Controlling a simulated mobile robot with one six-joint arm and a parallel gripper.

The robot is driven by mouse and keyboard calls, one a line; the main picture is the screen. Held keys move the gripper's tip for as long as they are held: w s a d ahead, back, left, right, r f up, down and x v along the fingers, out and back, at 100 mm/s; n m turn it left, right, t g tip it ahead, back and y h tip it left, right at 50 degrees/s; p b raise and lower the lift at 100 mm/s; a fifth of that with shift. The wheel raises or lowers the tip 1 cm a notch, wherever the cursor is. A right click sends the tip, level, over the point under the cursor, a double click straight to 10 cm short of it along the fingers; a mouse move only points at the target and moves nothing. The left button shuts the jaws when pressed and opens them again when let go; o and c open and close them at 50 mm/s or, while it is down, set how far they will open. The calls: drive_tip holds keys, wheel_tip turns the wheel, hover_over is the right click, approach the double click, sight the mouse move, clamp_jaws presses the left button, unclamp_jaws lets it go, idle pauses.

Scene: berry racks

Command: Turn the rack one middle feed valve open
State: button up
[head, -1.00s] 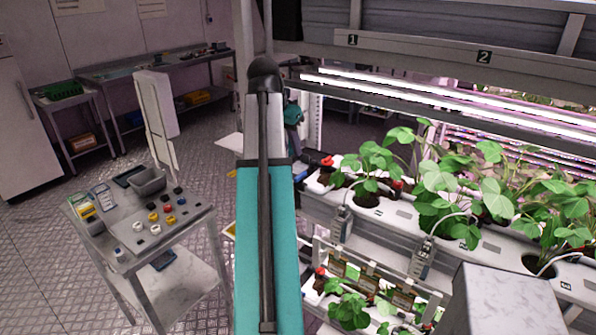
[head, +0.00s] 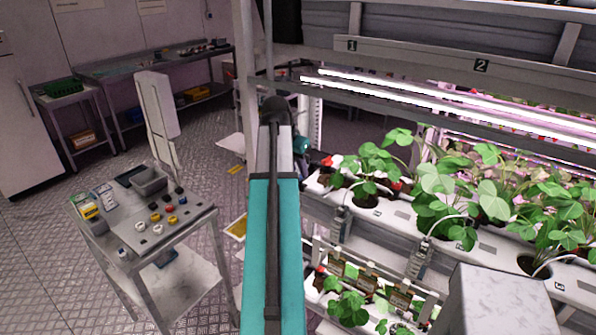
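At the left end of rack one's plant trough (head: 383,218), a small red and dark fitting (head: 327,161) looks like a feed valve. Its handle angle is too small to tell. Another red fitting (head: 319,271) shows on the lower tier. My teal arm rises through the middle of the head view. Part of my wrist shows just left of the upper red fitting, close to it in the picture. My gripper's fingers are hidden behind my arm, and contact with the fitting cannot be seen.
Strawberry-like plants (head: 437,190) fill the trough to the right, under bright light bars. A metal cart (head: 177,237) with coloured knobs and a grey bin stands left.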

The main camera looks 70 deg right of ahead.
sight(300, 178)
drive_tip(key=shift+x, duration=1.1)
clamp_jaws()
